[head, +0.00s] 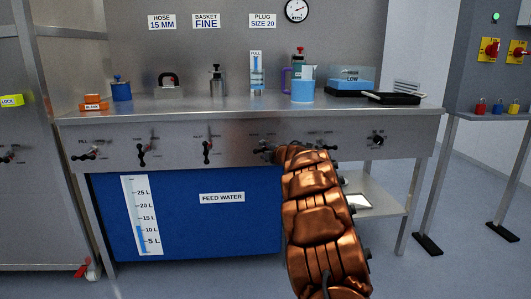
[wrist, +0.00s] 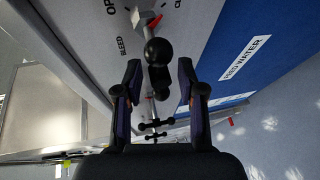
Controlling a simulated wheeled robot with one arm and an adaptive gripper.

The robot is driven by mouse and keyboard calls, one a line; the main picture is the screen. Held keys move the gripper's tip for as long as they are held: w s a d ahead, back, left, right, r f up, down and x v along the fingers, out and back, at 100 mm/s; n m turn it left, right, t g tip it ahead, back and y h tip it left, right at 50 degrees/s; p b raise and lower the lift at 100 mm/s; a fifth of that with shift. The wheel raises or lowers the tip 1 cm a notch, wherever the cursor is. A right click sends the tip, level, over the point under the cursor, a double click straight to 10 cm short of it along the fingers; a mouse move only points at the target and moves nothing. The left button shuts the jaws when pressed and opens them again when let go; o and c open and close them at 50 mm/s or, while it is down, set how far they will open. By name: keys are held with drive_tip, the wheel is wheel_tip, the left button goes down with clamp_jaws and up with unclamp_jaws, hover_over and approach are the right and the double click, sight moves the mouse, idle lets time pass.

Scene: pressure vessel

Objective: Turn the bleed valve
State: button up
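The bleed valve shows in the wrist view as a lever with a round black knob (wrist: 158,51) and a red-tipped grey pointer. The pointer is beside a printed BLEED label (wrist: 121,46), near partly visible scale lettering. My gripper (wrist: 158,64) is open, with one dark finger on each side of the knob. Gaps show between the fingers and the knob, so I see no grip. In the head view my copper-coloured arm covers much of this part of the panel, and the gripper and valve cannot be made out clearly.
Other black-handled valves (head: 207,150) line the steel panel. Below is the blue feed water tank (head: 215,230) with a level scale (head: 142,215). The worktop (head: 185,104) holds a blue cup (head: 302,91), bottles and a black tray (head: 393,97).

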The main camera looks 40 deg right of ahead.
drive_tip(key=shift+w+d, duration=0.1)
drive_tip(key=shift+w, duration=0.15)
drive_tip(key=shift+f, duration=0.15)
clamp_jaws()
